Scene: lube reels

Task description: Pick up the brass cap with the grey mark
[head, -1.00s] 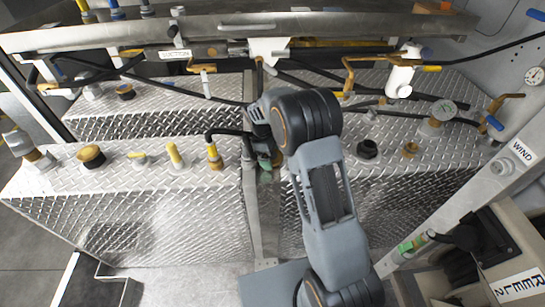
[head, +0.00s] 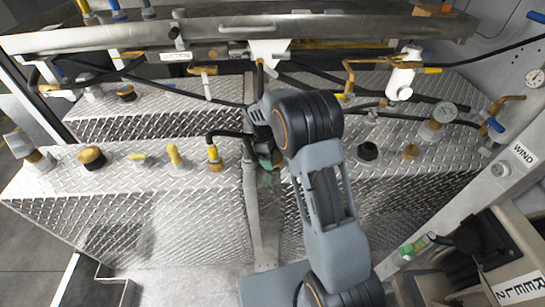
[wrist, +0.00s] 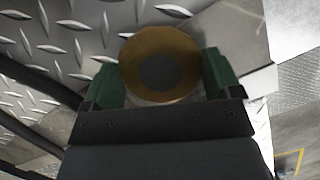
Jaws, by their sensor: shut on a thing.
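The brass cap with the grey mark (wrist: 160,42) is in the middle of the wrist view, a round brass disc with a dark grey circle at its centre. The green fingers of my gripper (wrist: 164,78) lie on either side of it and are shut on it. A pale rim shows under the cap; whether it touches anything below cannot be told. In the head view my gripper (head: 268,161) is by the gap between the two front plate boxes, and my arm hides most of the cap.
Another brass cap (head: 92,157), yellow fittings (head: 175,158) and a hose fitting (head: 214,158) stand on the left box. A black fitting (head: 368,152) and a small brass fitting (head: 410,152) stand on the right. Hoses and a metal shelf (head: 250,32) lie behind.

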